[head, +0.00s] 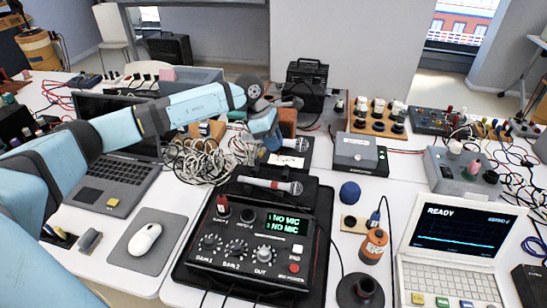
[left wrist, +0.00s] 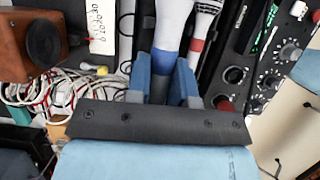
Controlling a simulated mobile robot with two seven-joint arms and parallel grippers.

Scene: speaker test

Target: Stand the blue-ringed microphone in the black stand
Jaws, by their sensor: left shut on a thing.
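The blue-ringed microphone (left wrist: 169,28) has a white body, a blue band and a dark tail end. In the left wrist view its tail end is between the blue fingers of my left gripper (left wrist: 160,88), which is shut on it. In the head view my left gripper (head: 268,141) is at the back middle, beyond the mixer, and the microphone's grey head (head: 302,144) points right. A round black base (head: 360,291), apparently the black stand, is at the front, right of the mixer and well away from the gripper. My right gripper is not in view.
A red-ringed microphone (head: 269,185) lies at the back of the black mixer (head: 252,244), close to my left gripper. Tangled white cables (head: 205,155) lie left of it. A blue ball (head: 350,191), an orange bottle (head: 374,245) and a white laptop (head: 450,250) are near the stand.

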